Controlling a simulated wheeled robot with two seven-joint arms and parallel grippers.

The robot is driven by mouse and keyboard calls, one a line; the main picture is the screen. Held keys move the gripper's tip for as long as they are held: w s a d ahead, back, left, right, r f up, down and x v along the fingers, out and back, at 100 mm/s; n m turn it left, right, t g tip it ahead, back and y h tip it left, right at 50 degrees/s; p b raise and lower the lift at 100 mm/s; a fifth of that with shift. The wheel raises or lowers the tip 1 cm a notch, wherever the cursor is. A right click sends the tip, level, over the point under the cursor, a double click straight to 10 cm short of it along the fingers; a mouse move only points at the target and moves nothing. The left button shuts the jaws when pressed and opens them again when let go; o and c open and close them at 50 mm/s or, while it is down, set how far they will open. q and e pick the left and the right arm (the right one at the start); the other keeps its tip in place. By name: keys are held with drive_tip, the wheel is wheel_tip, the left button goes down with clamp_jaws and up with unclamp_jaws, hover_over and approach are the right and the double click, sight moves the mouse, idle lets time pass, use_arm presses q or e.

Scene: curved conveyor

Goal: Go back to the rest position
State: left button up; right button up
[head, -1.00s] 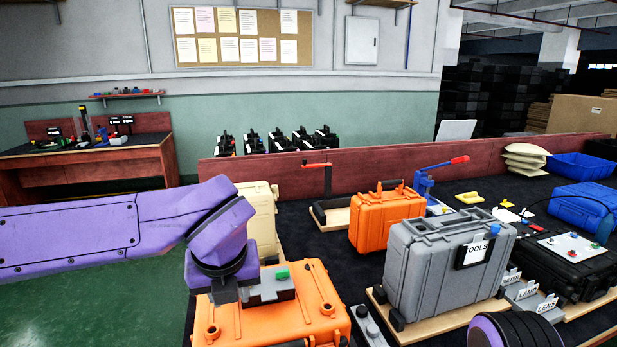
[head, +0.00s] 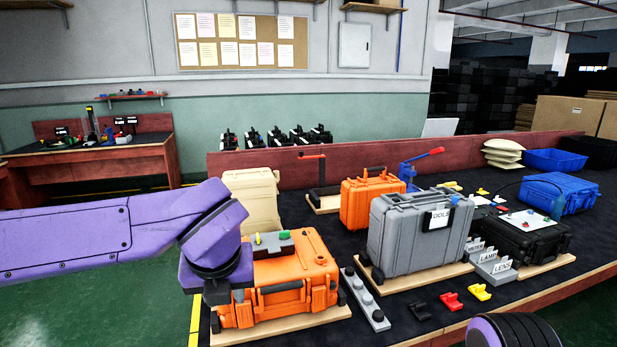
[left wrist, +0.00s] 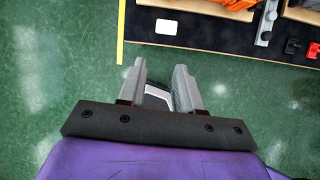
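My left gripper (left wrist: 160,66) shows in the left wrist view with its two grey fingers apart and green floor beyond the tips. A white and dark shape, which I cannot identify, shows low between the fingers. In the head view my purple left arm (head: 80,238) reaches in from the left, and its wrist hangs just left of the orange case (head: 300,268) near the table's edge. Its fingers are hard to make out there. My right arm shows only as a rounded purple and black part (head: 512,330) at the bottom right. My right gripper is out of view.
Green floor (head: 95,310) is open at left.

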use_arm(q)
drive_tip(key=w+a+f+m+t+y, duration=0.1)
drive_tip(key=w+a+f+m+t, duration=0.15)
drive_tip(key=f+m, duration=0.35)
drive_tip(key=w+a+f+m+t+y, duration=0.1)
drive_tip(key=w+f+m+t+y, duration=0.1)
drive_tip(key=w+f+m, duration=0.3)
drive_tip(key=s+a+f+m, duration=0.25)
drive_tip(key=f+m, duration=0.55)
drive_tip(key=f, duration=0.5)
drive_tip(key=s+a+f+m+g+h, duration=0.1)
drive_tip(key=s+a+f+m+h, duration=0.1)
drive_tip(key=s+f+m, duration=0.65)
drive_tip(key=s+a+f+m+g, duration=0.1)
drive_tip(key=s+a+f, duration=0.2)
drive_tip(key=s, duration=0.4)
drive_tip(key=s+a+f+m+g, duration=0.2)
drive_tip(key=s+a+f, duration=0.1)
drive_tip(key=s+f, duration=0.2)
drive_tip(key=s+a+f+m+g+y, duration=0.1)
drive_tip(key=s+a+f+g, duration=0.1)
drive_tip(key=s, duration=0.7)
wheel_tip(320, 180, down, 3)
drive_tip(key=shift+s+a+r, duration=0.1)
drive_tip(key=shift+s+a, duration=0.1)
drive_tip(key=shift+a, duration=0.25)
drive_tip(key=shift+w, duration=0.1)
